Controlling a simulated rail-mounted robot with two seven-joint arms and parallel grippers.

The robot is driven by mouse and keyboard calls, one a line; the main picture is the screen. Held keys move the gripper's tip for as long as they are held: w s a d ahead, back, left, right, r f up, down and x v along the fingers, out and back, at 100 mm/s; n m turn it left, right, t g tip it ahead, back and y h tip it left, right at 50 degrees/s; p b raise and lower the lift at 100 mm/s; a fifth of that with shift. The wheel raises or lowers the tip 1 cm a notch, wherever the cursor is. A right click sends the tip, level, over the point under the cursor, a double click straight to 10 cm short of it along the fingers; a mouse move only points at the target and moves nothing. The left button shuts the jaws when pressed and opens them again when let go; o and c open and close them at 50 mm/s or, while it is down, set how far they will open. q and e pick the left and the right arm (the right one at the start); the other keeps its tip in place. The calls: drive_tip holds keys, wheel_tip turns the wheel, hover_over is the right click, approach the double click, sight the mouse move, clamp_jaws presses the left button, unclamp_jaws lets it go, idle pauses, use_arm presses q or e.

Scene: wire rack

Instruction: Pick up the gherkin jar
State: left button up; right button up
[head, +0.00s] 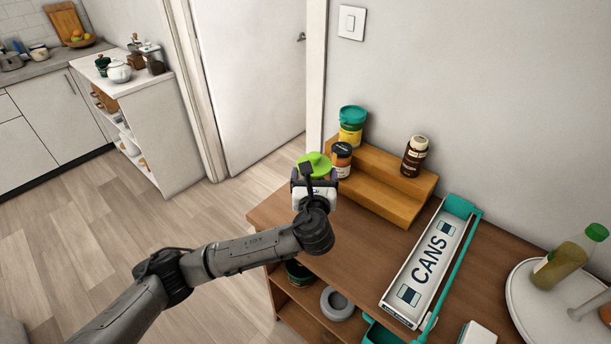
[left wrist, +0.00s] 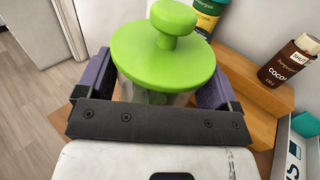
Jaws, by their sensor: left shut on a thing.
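A jar with a wide bright green knobbed lid (head: 314,162), which I take to be the gherkin jar, is in my left gripper (head: 315,185). In the left wrist view, the green lid (left wrist: 163,50) sits between the two fingers (left wrist: 160,90), with a strip of clear, greenish jar body below it. The fingers are shut on the body under the lid. The gripper hides most of the jar and its base, so I cannot tell whether it touches the surface. My right gripper is not in view.
A wooden step riser (head: 385,190) behind holds a teal-lidded tub (head: 352,125), a dark-lidded jar (head: 341,160) close beside the held jar, and a brown cocoa jar (head: 415,156). A CANS dispenser (head: 428,262) and round white tray (head: 522,300) stand right. Bare wooden top (head: 365,262) lies between.

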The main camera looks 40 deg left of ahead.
sight(328, 172)
use_arm(q)
drive_tip(key=shift+w+d+r+p, duration=0.1)
drive_tip(key=shift+d+r+p, duration=0.1)
drive_tip(key=shift+d+r, duration=0.6)
drive_tip(key=shift+d+r+p, duration=0.15)
drive_tip(key=shift+d+r, duration=0.3)
drive_tip(key=shift+d, duration=0.55)
